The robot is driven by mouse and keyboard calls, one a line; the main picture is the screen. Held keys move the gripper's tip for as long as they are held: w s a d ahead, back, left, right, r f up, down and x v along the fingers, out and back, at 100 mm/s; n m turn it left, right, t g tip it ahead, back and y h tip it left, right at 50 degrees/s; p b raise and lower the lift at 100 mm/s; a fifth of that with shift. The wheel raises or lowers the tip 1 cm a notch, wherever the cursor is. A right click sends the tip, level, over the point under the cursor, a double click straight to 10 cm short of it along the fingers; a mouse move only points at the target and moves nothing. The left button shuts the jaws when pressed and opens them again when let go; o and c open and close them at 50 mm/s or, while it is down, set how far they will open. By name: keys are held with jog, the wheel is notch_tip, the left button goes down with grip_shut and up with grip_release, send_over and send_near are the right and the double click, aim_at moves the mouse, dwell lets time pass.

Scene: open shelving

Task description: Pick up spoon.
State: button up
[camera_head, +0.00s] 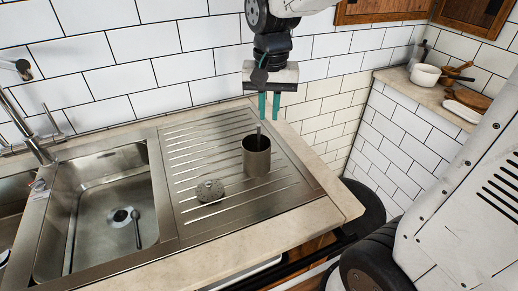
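A slim dark handle (258,137) stands up out of a grey metal cup (257,163) on the ribbed drainboard. Its lower part is hidden in the cup, so I cannot tell whether it is a spoon. A thin, spoon-like metal piece (137,234) lies in the sink basin by the drain, too small to identify surely. My gripper (269,117) points down just above the cup, slightly right of the handle's top in the picture. Its two teal fingers are apart with nothing seen between them. I cannot tell whether a finger touches the handle.
A round grey scrubber (210,191) lies left of the cup. The sink basin (88,180) and tap (28,130) are further left. The tiled wall is close behind.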

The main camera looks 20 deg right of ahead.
jog(key=m, duration=0.1)
send_over(259, 134)
jog(key=f, duration=0.2)
jog(key=shift+w+f, duration=0.2)
jog(key=shift+f, duration=0.15)
notch_tip(259, 134, down, 8)
jog(key=shift+w+d+r, duration=0.1)
jog(key=shift+r, duration=0.05)
grip_shut()
